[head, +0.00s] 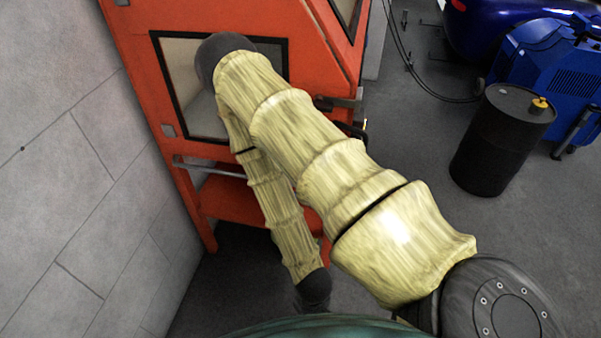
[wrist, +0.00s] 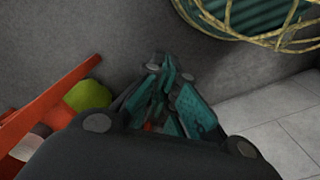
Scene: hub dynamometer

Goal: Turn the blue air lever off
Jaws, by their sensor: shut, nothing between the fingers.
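I do not see a blue air lever in either view. My gripper (wrist: 172,72) shows in the wrist view with its teal and dark fingers drawn together and nothing between them. It hangs above the grey floor, to the right of an orange frame (wrist: 42,105). In the head view my arm reaches to the orange cabinet and folds back down. My gripper itself cannot be made out there. The arm hides part of the cabinet's front.
The orange cabinet (head: 140,60) with a framed window stands beside a grey block wall (head: 60,150). A black drum (head: 490,150) and a blue machine (head: 550,65) stand at right. A green rounded thing (wrist: 88,95) sits by the orange frame. Floor between cabinet and drum is clear.

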